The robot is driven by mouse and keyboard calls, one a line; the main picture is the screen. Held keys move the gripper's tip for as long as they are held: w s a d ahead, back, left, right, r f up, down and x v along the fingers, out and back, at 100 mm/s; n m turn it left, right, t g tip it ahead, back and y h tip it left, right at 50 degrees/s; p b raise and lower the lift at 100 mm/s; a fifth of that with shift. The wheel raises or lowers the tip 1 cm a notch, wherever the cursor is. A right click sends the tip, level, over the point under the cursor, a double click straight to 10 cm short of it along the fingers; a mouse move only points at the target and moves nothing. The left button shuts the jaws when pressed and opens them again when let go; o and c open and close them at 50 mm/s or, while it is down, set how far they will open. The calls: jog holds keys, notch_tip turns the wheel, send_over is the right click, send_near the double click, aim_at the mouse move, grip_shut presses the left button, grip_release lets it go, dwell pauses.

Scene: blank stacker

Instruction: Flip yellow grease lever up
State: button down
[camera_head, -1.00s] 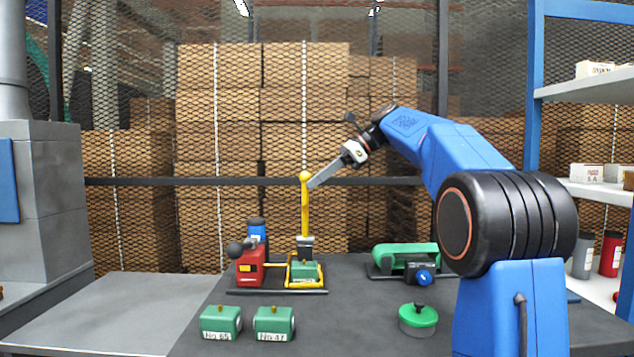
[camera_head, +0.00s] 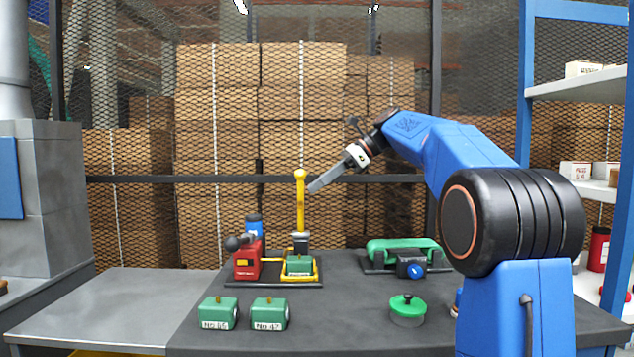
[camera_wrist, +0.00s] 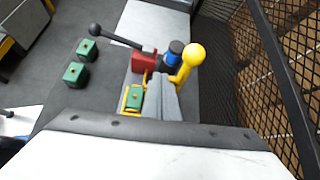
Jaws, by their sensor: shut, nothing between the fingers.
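The yellow grease lever (camera_head: 301,204) stands upright with a round knob on top, at the back of the dark table. It also shows in the wrist view (camera_wrist: 187,66), just beyond my fingers. My gripper (camera_head: 312,187) is shut and empty. Its tips are close to the right side of the lever, a little below the knob; I cannot tell whether they touch. In the wrist view my gripper (camera_wrist: 163,82) points toward the lever. A red unit (camera_head: 247,262) with a black-knobbed handle and a blue cap (camera_head: 254,225) stands left of the lever's base. A green block (camera_head: 299,265) sits within the yellow frame below.
Two green labelled blocks (camera_head: 219,312) (camera_head: 269,313) lie at the front left. A green-lidded pot (camera_head: 408,309) and a green machine with a blue knob (camera_head: 404,252) stand to the right. A mesh fence (camera_head: 300,120) rises behind the table.

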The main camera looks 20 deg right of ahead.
jog(key=w+d+r, duration=0.2)
jog(key=d, duration=0.6)
jog(key=shift+w+d+r, duration=0.25)
jog(key=shift+r, duration=0.15)
